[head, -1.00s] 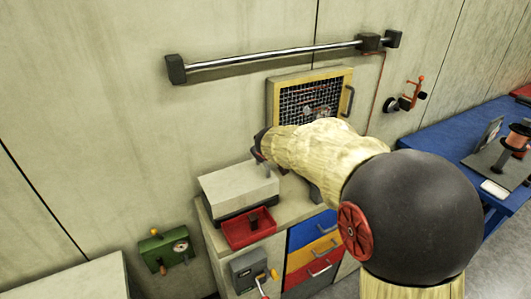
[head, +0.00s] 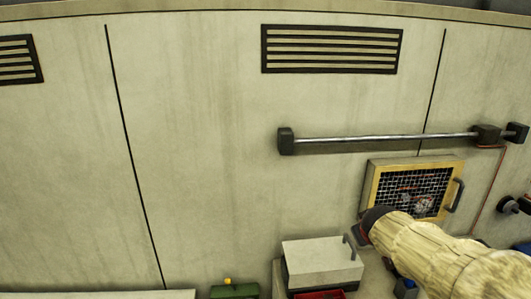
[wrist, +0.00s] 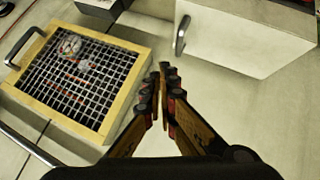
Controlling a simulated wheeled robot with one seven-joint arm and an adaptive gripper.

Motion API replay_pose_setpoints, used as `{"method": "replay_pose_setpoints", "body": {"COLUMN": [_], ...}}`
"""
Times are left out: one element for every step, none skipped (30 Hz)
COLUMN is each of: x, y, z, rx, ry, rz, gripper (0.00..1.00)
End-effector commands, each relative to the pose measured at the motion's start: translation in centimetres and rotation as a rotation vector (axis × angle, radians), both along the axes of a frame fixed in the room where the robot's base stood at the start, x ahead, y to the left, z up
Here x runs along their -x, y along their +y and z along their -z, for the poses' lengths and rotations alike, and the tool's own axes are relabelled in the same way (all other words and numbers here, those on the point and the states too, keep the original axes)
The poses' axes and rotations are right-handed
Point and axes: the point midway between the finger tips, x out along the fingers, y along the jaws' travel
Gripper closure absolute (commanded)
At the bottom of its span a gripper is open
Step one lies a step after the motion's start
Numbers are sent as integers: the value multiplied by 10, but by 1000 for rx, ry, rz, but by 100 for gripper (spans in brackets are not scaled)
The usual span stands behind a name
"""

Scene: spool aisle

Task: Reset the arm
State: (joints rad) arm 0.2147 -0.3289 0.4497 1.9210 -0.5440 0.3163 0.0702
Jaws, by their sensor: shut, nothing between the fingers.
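My arm reaches in from the lower right in the head view. Its pale, ribbed sleeve ends in the dark tip of my gripper (head: 363,232), below the yellow-framed mesh panel (head: 372,200) and right of a white-lidded box (head: 320,256). In the wrist view my gripper (wrist: 165,72) points away with its fingertips together and nothing between them. There the mesh panel (wrist: 128,101) is to the left of the fingers and the white box (wrist: 240,38) is at upper right, both apart from them.
A metal rail (head: 385,138) runs along the wall above the panel. A red tray (head: 318,295) and a green device (head: 235,291) show at the bottom edge. Vents (head: 332,49) are high on the wall. The wall left of the rail is clear.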

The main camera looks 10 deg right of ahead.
Motion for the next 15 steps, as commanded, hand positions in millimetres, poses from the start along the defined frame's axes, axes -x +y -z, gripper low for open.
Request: {"method": "replay_pose_setpoints", "body": {"x": [13, 24, 43, 60, 79, 105, 123, 142, 166, 183, 200, 222, 238, 251, 265], "y": [0, 0, 3, 6, 13, 24, 34, 44, 59, 71, 82, 99, 110, 121, 133], "z": [16, 26, 38, 43, 48, 52, 54, 56, 57, 58, 59, 59, 59, 58, 57], "rx": [-18, -35, -61, -85, -112, -149, -177, -205, -241, -268, -296, -332, -357, -379, -404], "ry": [47, 79, 124, 156, 189, 227, 250, 273, 299, 316, 331, 344, 351, 354, 353], "rz": [23, 42, 73, 97, 120, 144, 158, 169, 177, 182, 183, 180, 173, 164, 151], "gripper": [100, 100, 100, 100, 100, 100, 100, 100, 100, 100, 100, 100, 100, 100, 100]}}
